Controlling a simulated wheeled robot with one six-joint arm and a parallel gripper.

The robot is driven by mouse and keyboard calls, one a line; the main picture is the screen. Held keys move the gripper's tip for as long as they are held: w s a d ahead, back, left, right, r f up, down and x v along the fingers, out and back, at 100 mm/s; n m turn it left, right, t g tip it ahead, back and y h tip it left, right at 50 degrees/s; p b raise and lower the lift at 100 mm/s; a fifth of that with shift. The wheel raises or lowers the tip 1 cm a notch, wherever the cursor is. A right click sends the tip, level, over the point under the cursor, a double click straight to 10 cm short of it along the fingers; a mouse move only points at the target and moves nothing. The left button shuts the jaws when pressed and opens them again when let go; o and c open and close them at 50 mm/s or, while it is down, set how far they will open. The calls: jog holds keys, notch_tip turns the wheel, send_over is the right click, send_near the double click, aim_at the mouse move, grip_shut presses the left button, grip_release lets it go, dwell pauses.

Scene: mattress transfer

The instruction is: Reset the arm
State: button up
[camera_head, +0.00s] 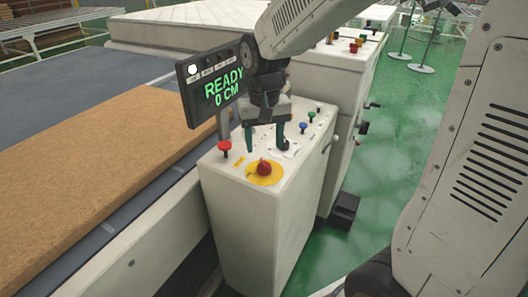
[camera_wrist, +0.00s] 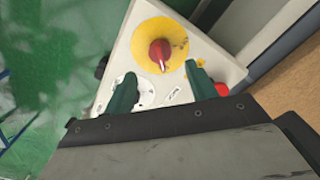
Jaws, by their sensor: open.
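My gripper (camera_head: 265,137) hangs pointing down above the top of a white control cabinet (camera_head: 240,222). Its two dark green fingers are apart with nothing between them. In the wrist view the gripper (camera_wrist: 163,92) shows its fingers on either side, below a red rotary knob (camera_wrist: 160,52) on a yellow disc. The same knob (camera_head: 264,168) sits near the front of the cabinet top in the head view. A dark display (camera_head: 217,88) beside the arm reads "READY 0 CM" in green. My arm hides part of the cabinet top.
A red button (camera_head: 225,147) and several coloured buttons stand up from the cabinet top. A brown mattress slab (camera_head: 90,175) lies on the conveyor at left. A second white cabinet (camera_head: 345,85) stands behind. Green floor (camera_head: 410,115) is open at right.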

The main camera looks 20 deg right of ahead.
jog(key=shift+r, duration=0.4)
jog(key=shift+s+f, duration=0.15)
jog(key=shift+s, duration=0.2)
jog(key=s+d+r+n, duration=0.1)
jog(key=s+r, duration=0.2)
jog(key=s, duration=0.7)
jog(key=s+d+r+n+t, duration=0.1)
jog(key=s+d+r, duration=0.1)
jog(key=s, duration=0.9)
jog(key=shift+r, duration=0.9)
jog(key=shift+s, duration=0.1)
